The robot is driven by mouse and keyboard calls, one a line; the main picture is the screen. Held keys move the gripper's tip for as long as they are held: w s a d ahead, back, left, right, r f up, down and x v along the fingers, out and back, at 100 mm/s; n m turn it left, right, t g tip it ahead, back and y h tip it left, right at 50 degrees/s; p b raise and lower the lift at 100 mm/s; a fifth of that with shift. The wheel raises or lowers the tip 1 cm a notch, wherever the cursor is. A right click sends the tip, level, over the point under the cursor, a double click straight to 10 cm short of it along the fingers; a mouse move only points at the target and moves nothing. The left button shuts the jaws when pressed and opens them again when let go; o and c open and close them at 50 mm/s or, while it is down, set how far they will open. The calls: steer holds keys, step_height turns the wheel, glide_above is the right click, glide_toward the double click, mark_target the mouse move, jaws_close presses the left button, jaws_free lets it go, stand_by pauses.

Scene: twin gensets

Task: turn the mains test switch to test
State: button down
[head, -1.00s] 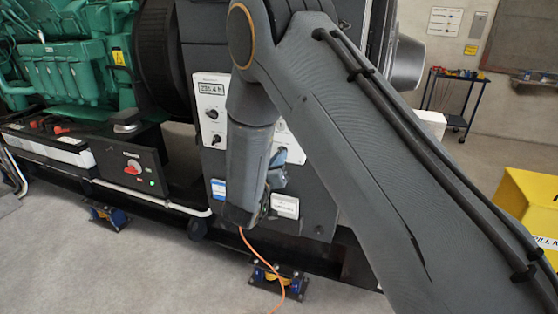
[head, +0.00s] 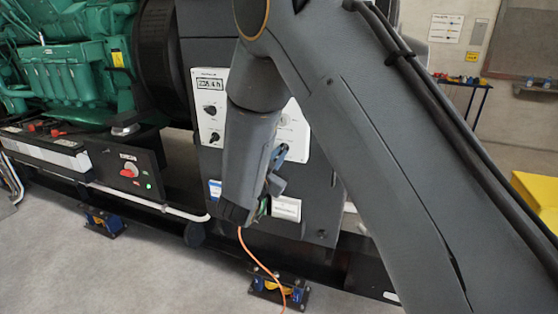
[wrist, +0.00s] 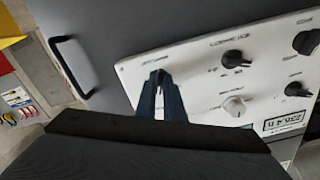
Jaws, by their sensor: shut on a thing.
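The white control panel (head: 211,108) is on the dark grey genset cabinet and carries several rotary knobs and a small display. In the wrist view the panel (wrist: 205,78) appears upside down. My gripper (wrist: 160,92) is shut on a black knob (wrist: 158,76) at the panel's left end there. In the head view my gripper (head: 279,155) is at the panel's lower right, and the knob is mostly hidden by it and my arm. The labels are too small to read, so I cannot confirm the switch's name or position.
Other knobs (wrist: 233,59) and a pale knob (wrist: 234,105) sit close beside the gripped one. A cabinet handle (wrist: 73,65) is nearby. A red switch (head: 130,170) is on a black box at left. An orange cable (head: 262,266) hangs to the floor. A yellow bin (head: 537,192) stands at right.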

steer(key=shift+m+b, duration=0.35)
steer(key=shift+m, duration=0.35)
steer(key=c, duration=1.9)
jaws_free()
steer(key=shift+o, duration=0.2)
steer(key=b+v, duration=0.1)
steer(key=v, duration=0.7)
steer(key=shift+b, duration=0.35)
steer(key=shift+w, duration=0.1)
